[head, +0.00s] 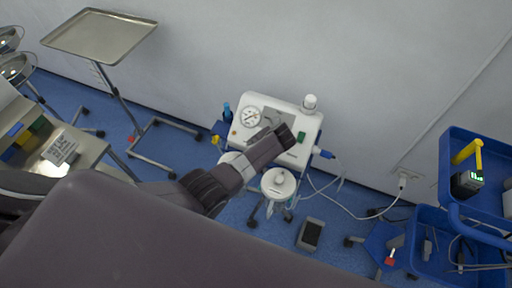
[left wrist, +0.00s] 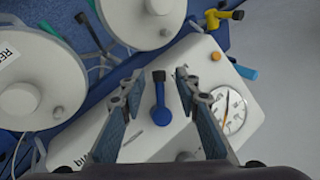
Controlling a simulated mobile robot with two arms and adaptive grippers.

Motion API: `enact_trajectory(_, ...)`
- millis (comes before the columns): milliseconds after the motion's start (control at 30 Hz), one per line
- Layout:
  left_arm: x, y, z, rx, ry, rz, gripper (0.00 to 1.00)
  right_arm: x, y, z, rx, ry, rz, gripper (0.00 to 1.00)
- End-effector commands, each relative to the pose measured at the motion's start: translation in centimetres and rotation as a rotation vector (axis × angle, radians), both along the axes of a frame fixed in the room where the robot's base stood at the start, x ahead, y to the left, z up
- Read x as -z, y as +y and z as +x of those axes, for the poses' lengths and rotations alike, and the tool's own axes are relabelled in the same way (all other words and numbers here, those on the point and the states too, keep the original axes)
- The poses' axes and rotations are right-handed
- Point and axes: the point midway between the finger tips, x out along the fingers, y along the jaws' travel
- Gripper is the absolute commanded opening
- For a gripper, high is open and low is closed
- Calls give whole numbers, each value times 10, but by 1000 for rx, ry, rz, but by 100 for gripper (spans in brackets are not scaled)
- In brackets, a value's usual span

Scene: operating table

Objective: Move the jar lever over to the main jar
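The suction unit (head: 262,103) is a white box with a round gauge against the wall. In the left wrist view the jar lever (left wrist: 160,110) is blue with a black tip, on the white panel. It points up in the picture. My left gripper (left wrist: 159,78) is open, with one finger on either side of the lever; contact cannot be told. In the head view my left gripper (head: 290,135) hides the lever. A white-lidded jar (left wrist: 35,90) has a partly visible label starting "RES". Another white-lidded jar (left wrist: 145,22) is at top centre; its label is not readable. My right gripper is not in view.
The gauge (left wrist: 230,108) and an orange knob (left wrist: 215,57) are right of the lever. A foot pedal (head: 310,235) is on the blue floor. A blue cart (head: 475,190) stands at right, a steel tray stand (head: 100,38) at upper left. A white cable runs to the wall outlet.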

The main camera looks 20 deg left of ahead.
Motion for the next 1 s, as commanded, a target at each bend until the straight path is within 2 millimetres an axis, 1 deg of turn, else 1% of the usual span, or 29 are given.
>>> enact_trajectory(133,-3,-2,-1,0,-1,0,30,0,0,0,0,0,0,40)
enact_trajectory(267,-12,-7,-4,0,-2,-1,30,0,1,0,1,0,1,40)
enact_trajectory(467,-35,-18,-11,1,-3,-3,30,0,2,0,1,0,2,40)
enact_trajectory(833,-85,-42,-26,1,-4,-2,30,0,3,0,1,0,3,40)
enact_trajectory(1000,-99,-48,-31,2,-1,0,30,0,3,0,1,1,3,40)
